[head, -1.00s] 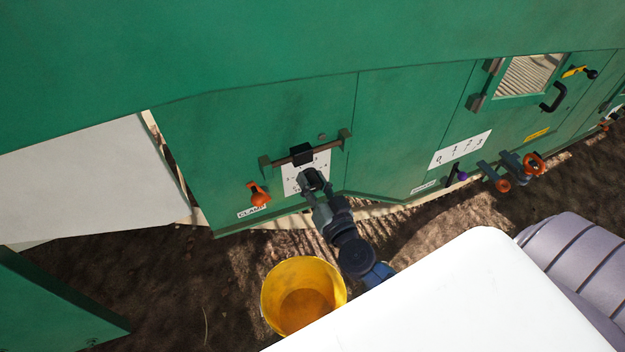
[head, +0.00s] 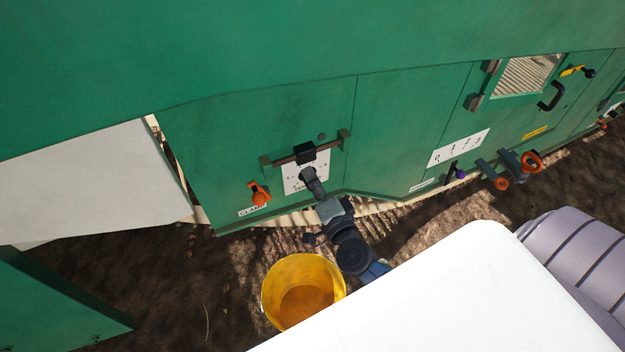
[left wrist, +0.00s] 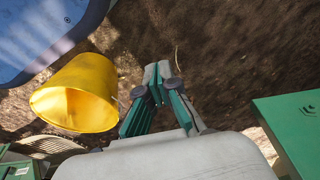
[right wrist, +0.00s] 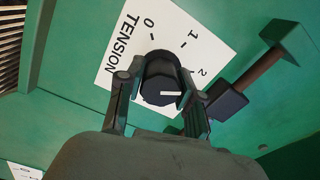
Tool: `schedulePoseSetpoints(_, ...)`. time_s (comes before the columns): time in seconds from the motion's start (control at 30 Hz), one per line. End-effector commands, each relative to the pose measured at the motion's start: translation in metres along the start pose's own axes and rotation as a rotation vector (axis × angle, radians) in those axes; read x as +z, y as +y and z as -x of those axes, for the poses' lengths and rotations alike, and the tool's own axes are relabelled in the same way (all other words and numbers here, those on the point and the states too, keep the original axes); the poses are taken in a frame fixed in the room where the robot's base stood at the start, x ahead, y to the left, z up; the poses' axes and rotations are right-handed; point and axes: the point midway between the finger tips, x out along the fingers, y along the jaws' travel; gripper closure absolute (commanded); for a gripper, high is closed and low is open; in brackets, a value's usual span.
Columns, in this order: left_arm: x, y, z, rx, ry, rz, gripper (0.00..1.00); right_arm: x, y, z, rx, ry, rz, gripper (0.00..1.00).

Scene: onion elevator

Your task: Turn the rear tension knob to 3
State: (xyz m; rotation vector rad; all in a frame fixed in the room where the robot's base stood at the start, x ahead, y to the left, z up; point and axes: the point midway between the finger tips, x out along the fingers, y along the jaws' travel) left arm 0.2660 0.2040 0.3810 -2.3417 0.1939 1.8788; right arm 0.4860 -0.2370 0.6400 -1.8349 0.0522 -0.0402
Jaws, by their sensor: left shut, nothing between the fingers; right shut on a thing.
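The rear tension knob (right wrist: 160,80) is a dark round knob with a white pointer line, on a white TENSION dial plate (right wrist: 118,52) on the green machine side. The plate also shows in the head view (head: 293,184). In the right wrist view, 0, 1 and 2 are readable; the lower part of the scale is hidden by my gripper. The pointer line lies nearly level in that picture, its right end a little below the 2. My right gripper (head: 309,175) is shut on the knob, one finger on each side. My left gripper (left wrist: 158,88) is shut and empty above bare ground.
A dark bar with a black block (head: 304,151) crosses just above the dial. An orange clamp handle (head: 259,194) is left of it. A yellow bucket (head: 283,268) stands on the soil below. Another scale plate (head: 459,147) and orange-ended handles are farther right.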

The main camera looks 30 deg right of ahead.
Motion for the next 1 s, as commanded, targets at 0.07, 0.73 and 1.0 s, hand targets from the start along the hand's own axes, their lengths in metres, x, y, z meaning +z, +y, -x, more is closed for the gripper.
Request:
schedulePoseSetpoints(0.07,-0.001,0.0,0.0,0.0,0.0,0.0,1.0,0.0,0.001,0.0,0.001,0.0,-0.073,0.99)
schedulePoseSetpoints(0.73,-0.018,-0.002,0.035,-0.003,0.019,0.005,1.0,0.001,0.003,0.001,0.002,0.001,-0.699,0.99)
schedulePoseSetpoints(1.0,-0.025,-0.002,0.05,-0.004,0.03,0.006,1.0,0.001,0.003,0.001,0.002,0.001,-0.88,0.99)
